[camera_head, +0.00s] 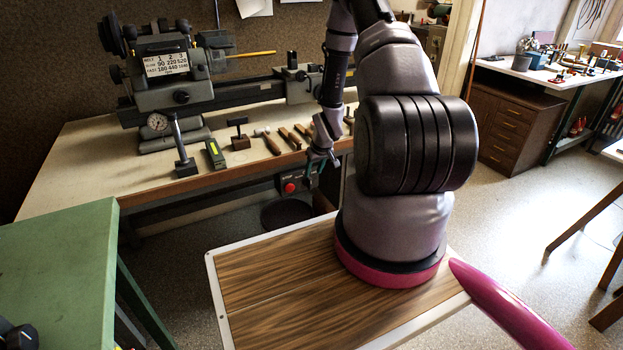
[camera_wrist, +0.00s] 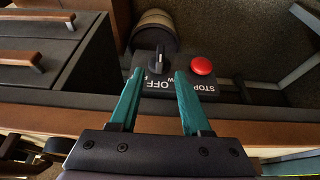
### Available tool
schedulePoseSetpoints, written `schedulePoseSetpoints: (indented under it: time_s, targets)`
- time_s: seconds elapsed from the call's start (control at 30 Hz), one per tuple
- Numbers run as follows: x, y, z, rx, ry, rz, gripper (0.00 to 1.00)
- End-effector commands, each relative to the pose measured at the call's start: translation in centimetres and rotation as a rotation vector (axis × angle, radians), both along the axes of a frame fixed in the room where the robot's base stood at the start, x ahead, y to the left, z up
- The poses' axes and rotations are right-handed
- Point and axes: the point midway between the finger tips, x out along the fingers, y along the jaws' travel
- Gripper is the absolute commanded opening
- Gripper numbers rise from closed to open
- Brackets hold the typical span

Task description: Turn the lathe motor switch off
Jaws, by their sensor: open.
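The lathe's switch box (camera_wrist: 207,88) is mounted under the bench front. In the wrist view it carries a black rotary knob (camera_wrist: 156,62) and a round red STOP button (camera_wrist: 201,67). The word OFF reads upside down just below the knob; I cannot tell which mark the knob points at. My gripper (camera_wrist: 158,76) is open, with its teal fingertips in front of the box, one on each side of the knob in the picture. I cannot tell whether they touch it. In the head view my gripper (camera_head: 320,158) is at the bench's front edge; the red button also shows (camera_head: 290,187).
The lathe (camera_head: 175,85) stands on the bench (camera_head: 85,165), with hammers, a gauge and other small tools near its front edge. The bench's wooden edge (camera_wrist: 55,118) runs close by my fingers. A green table (camera_head: 60,260) stands at left. Open floor lies at right.

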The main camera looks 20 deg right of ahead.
Motion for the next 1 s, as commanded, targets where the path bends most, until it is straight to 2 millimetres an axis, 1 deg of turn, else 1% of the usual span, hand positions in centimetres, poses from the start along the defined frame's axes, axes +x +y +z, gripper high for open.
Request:
schedulePoseSetpoints:
  time_s: [0.03, 0.2, 0.77, 0.87, 0.97, 1.0]
  targets:
    - [-0.3, 0.0, 0.8, 0.000, -0.001, 0.000, 0.47]
    - [-0.9, -0.1, 2.2, 0.000, 0.000, 0.000, 0.47]
    - [-1.0, -0.1, 2.6, 0.000, 0.000, 0.000, 0.47]
    - [-0.6, 0.0, 4.1, -0.005, -0.005, -0.006, 0.47]
    - [0.1, 0.0, 7.5, -0.013, -0.016, -0.021, 0.47]
    - [0.3, 0.1, 9.4, -0.017, -0.020, -0.030, 0.47]
